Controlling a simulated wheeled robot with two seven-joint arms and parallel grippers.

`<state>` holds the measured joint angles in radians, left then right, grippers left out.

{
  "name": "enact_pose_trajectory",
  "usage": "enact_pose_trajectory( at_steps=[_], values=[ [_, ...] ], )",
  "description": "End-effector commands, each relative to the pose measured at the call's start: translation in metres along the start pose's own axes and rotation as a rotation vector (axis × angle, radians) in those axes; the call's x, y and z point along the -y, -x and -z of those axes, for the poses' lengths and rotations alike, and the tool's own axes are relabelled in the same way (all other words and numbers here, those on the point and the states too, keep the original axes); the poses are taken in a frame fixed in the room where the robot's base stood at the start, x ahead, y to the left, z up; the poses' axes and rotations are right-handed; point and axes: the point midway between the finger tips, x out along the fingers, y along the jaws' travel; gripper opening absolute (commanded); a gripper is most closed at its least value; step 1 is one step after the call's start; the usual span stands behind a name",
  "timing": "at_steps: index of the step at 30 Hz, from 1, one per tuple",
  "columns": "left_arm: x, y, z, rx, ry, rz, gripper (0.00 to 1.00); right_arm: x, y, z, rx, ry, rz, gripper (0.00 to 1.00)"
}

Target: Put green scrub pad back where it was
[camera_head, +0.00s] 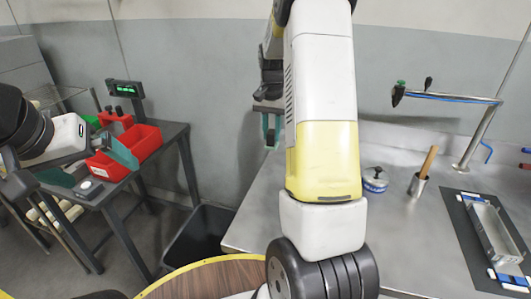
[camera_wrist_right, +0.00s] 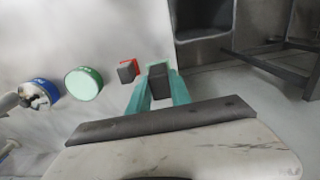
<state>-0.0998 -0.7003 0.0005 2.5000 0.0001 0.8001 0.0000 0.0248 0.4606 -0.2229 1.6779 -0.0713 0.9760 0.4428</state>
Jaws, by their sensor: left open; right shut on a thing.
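My right gripper (camera_wrist_right: 158,90) is shut on a dark block, apparently the scrub pad (camera_wrist_right: 158,83); its visible face looks dark grey rather than green. A green outline (camera_wrist_right: 158,63) shows on the counter just beyond the block, partly hidden by it. I cannot tell whether the block touches the counter. In the head view the right gripper (camera_head: 270,132) is partly hidden behind my right arm, and the pad is not clearly visible there. My left gripper (camera_head: 90,166) is open and empty by the red bins at the left.
Another dark block (camera_wrist_right: 126,73) sits at a red outline, left of the held one. A green-topped round container (camera_wrist_right: 83,84) and a blue one (camera_wrist_right: 38,94) stand further left. The metal counter (camera_head: 400,235) ends above a dark bin (camera_head: 199,238). Red bins (camera_head: 140,142) occupy the left table.

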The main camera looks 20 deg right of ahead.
Motion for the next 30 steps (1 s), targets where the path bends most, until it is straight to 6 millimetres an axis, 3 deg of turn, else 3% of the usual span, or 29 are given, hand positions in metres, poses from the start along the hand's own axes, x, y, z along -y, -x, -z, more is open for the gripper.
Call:
enact_pose_trajectory(
  at_steps=[2,9,17,22,30],
  values=[
    [0.000,0.000,0.000,0.000,0.000,0.000,1.00,-0.003,-0.002,0.003,0.002,-0.017,0.000,0.00],
    [0.000,0.000,0.000,0.000,0.000,0.000,1.00,-0.004,-0.044,0.002,0.005,-0.021,-0.002,0.00],
    [0.000,0.000,0.000,0.000,0.000,0.000,1.00,-0.003,-0.067,0.003,0.003,-0.020,-0.001,0.00],
    [0.000,0.000,0.000,0.000,0.000,0.000,1.00,-0.004,-0.091,0.002,0.004,-0.020,-0.001,0.00],
    [0.000,0.000,0.000,0.000,0.000,0.000,1.00,-0.003,-0.096,0.003,0.001,-0.019,0.000,0.00]
  ],
)
